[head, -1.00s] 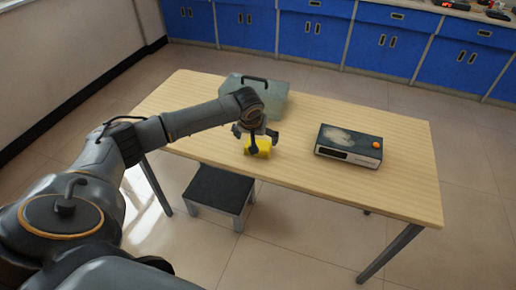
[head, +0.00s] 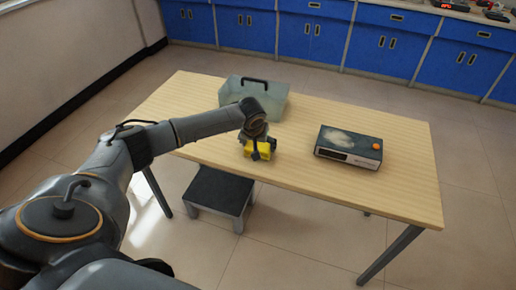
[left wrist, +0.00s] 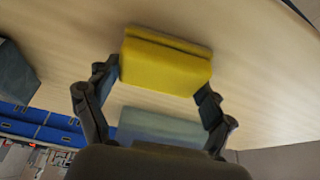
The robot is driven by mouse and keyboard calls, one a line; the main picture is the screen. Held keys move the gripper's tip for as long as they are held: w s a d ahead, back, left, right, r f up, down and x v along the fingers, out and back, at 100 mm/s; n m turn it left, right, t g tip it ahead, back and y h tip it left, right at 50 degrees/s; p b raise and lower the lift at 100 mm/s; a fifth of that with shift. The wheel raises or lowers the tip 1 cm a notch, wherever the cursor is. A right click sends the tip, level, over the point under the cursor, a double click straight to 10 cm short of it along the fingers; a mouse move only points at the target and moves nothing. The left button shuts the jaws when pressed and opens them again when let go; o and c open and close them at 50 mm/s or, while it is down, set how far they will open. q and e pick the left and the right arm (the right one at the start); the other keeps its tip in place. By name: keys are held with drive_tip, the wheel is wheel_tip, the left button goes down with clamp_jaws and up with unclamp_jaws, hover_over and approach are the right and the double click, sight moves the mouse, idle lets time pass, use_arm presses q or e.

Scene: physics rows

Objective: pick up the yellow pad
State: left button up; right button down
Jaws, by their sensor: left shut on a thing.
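The yellow pad (head: 262,150) is a small block near the front edge of the wooden table. My left gripper (head: 257,147) is over it from above, with a finger in front of the pad in the head view. In the left wrist view the pad (left wrist: 166,66) sits between the two fingertips of my left gripper (left wrist: 164,80), which touch its two ends. The gripper is shut on it. I cannot tell whether the pad is clear of the table top. My right gripper is not in view.
The wooden table (head: 380,190) holds a dark box with an orange knob (head: 348,147) to the right of the pad. A pale open-topped carrier with a dark handle (head: 270,101) stands behind. A dark stool (head: 218,190) is below the front edge. The table's right end is clear.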

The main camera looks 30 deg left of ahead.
sight(258, 144)
use_arm(q)
drive_tip(key=shift+r, duration=0.45)
wheel_tip(258, 144, up, 2)
drive_tip(key=shift+r, duration=0.2)
drive_tip(key=s+d+r, duration=0.2)
drive_tip(key=s+r, duration=0.7)
drive_tip(key=s, duration=0.5)
drive_tip(key=shift+r, duration=0.35)
